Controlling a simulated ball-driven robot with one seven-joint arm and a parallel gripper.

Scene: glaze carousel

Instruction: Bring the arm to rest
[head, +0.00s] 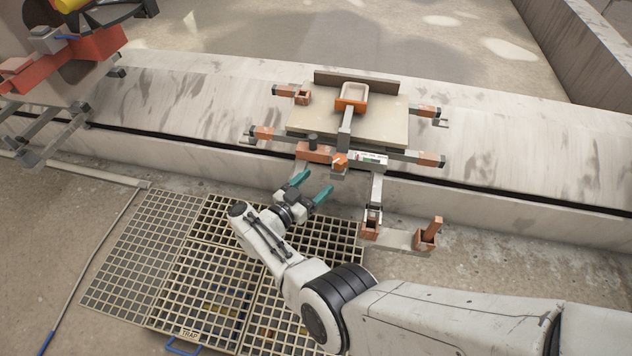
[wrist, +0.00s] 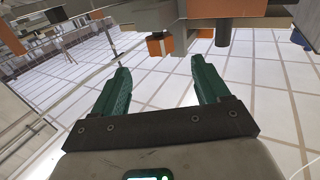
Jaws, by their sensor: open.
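My gripper (head: 309,187) has teal fingers and is open with nothing between them. In the head view it is at the middle, over the far edge of the floor grating and just in front of the ledge. The orange and grey fixture stands beyond it. In the wrist view my gripper (wrist: 158,82) shows both teal fingers spread apart, with tiled floor seen between them. My white arm reaches in from the lower right and is bent at a black-ringed joint.
A fixture with a beige plate (head: 388,126) and an orange-rimmed cup (head: 352,97) stands on the pale ledge (head: 530,145). An orange bracket (head: 428,234) is right of my gripper. Floor grating (head: 200,270) lies below. Red machinery (head: 70,62) stands at upper left.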

